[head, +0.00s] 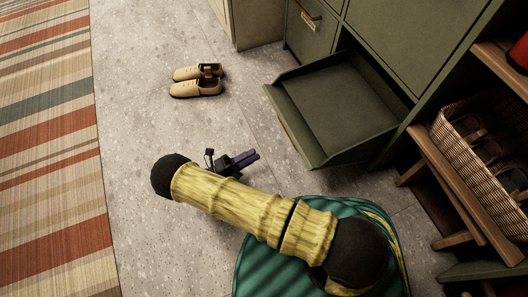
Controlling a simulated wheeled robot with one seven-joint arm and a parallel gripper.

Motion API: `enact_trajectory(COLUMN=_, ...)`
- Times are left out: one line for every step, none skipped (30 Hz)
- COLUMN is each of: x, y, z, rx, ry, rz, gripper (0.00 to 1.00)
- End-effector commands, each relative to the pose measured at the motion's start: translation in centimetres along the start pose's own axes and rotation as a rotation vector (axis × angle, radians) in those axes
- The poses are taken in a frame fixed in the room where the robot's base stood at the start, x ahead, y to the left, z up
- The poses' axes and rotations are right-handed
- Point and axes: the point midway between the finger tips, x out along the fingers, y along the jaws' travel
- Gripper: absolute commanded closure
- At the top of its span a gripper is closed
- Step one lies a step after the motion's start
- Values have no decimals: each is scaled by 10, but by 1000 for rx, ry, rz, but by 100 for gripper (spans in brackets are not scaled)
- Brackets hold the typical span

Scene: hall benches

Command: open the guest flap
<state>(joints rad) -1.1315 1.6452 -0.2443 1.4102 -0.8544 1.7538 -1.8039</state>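A green shoe cabinet (405,40) stands at the upper right. Its lower flap (318,147) is tipped out, with its dark inside (345,100) showing and looking empty. Another flap (308,32) above and to the left is closed and has a brass handle with a pale label (309,13). I cannot read the label or tell which flap is the guest one. My gripper (256,156), with purple fingers, is left of the tipped-out flap, apart from it in the picture. The fingers look close together, but my arm partly hides the gripper and their gap is unclear.
A pair of tan shoes (196,88) sits on the grey stone floor (135,60). A striped rug (50,140) lies at the left. A wooden rack with a wicker basket (480,148) of shoes is at the right. Floor between the rug and the flap is mostly clear.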

Motion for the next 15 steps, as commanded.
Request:
enact_trajectory(x=-12, y=3, z=0, rx=2, ry=-2, rz=2, gripper=68)
enact_trajectory(x=-15, y=1, z=0, rx=3, ry=-2, rz=2, gripper=68)
enact_trajectory(x=-20, y=0, z=0, rx=2, ry=-2, rz=1, gripper=68)
enact_trajectory(x=-24, y=0, z=0, rx=1, ry=-2, rz=1, gripper=68)
enact_trajectory(x=-27, y=0, z=0, rx=0, ry=-1, rz=0, gripper=68)
enact_trajectory(x=-30, y=0, z=0, rx=0, ry=-1, rz=1, gripper=68)
enact_trajectory(x=-32, y=0, z=0, rx=0, ry=0, rz=1, gripper=68)
enact_trajectory(x=-33, y=0, z=0, rx=0, ry=1, rz=0, gripper=68)
enact_trajectory(x=-34, y=0, z=0, rx=0, ry=1, rz=-1, gripper=68)
enact_trajectory(x=-35, y=0, z=0, rx=0, ry=1, rz=-1, gripper=68)
enact_trajectory(x=-35, y=0, z=0, rx=0, ry=1, rz=-1, gripper=68)
enact_trajectory(x=-35, y=0, z=0, rx=0, ry=1, rz=-1, gripper=68)
enact_trajectory(x=-35, y=0, z=0, rx=0, ry=1, rz=-1, gripper=68)
enact_trajectory(x=-35, y=0, z=0, rx=-1, ry=1, rz=-1, gripper=68)
enact_trajectory(x=-35, y=0, z=0, rx=-1, ry=1, rz=-1, gripper=68)
